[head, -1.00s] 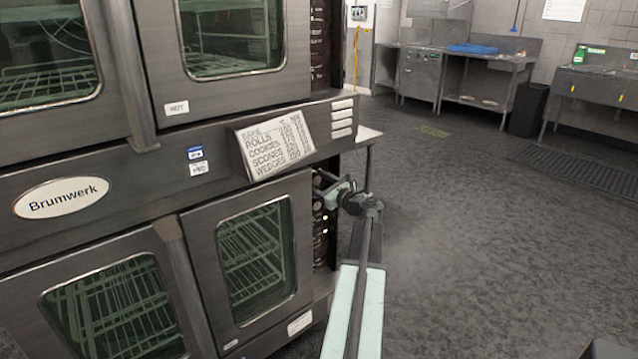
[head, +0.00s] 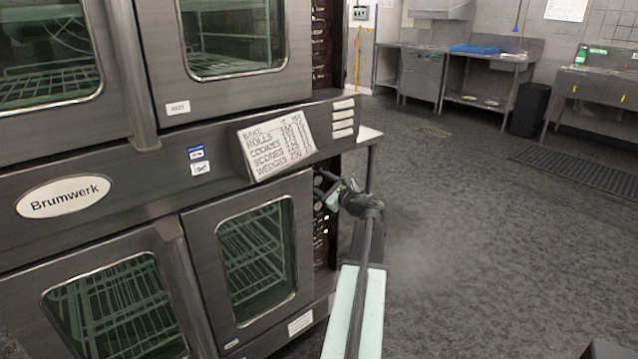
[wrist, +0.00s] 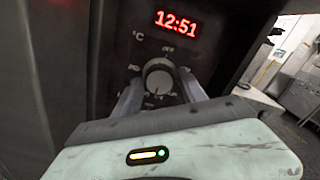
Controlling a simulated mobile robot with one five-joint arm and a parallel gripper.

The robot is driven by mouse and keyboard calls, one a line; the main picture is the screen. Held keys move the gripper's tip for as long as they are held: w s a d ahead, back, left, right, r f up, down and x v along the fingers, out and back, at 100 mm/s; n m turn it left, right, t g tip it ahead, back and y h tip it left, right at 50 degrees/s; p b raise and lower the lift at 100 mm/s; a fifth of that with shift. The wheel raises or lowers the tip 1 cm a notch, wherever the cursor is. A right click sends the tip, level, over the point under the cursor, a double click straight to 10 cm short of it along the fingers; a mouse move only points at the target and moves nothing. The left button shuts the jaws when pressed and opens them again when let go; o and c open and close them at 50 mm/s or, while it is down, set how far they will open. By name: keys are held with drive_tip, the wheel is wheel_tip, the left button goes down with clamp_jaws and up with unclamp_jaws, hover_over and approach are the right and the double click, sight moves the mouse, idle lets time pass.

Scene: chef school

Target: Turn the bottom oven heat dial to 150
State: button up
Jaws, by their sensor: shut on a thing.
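The heat dial (wrist: 159,79) is a round pale knob on a dark panel, with a °C mark at its upper left and OFF above it. My gripper (wrist: 160,90) is shut on the dial, one finger on each side. The setting the dial points to is too small to read. In the head view my gripper (head: 328,192) reaches the side control panel (head: 321,225) of the lower oven (head: 255,255), and the dial is hidden there. A red display (wrist: 176,22) above the dial reads 12:51.
A bake chart (head: 276,143) hangs between the upper and lower ovens. The floor (head: 470,240) to the right is clear. Steel sinks and counters (head: 490,58) line the back wall.

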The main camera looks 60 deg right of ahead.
drive_tip(key=n, duration=0.5)
drive_tip(key=shift+n, duration=0.3)
drive_tip(key=n, duration=0.4)
drive_tip(key=shift+n, duration=0.4)
drive_tip(key=o, duration=1.1)
drive_tip(key=shift+o, duration=0.2)
drive_tip(key=v, duration=0.8)
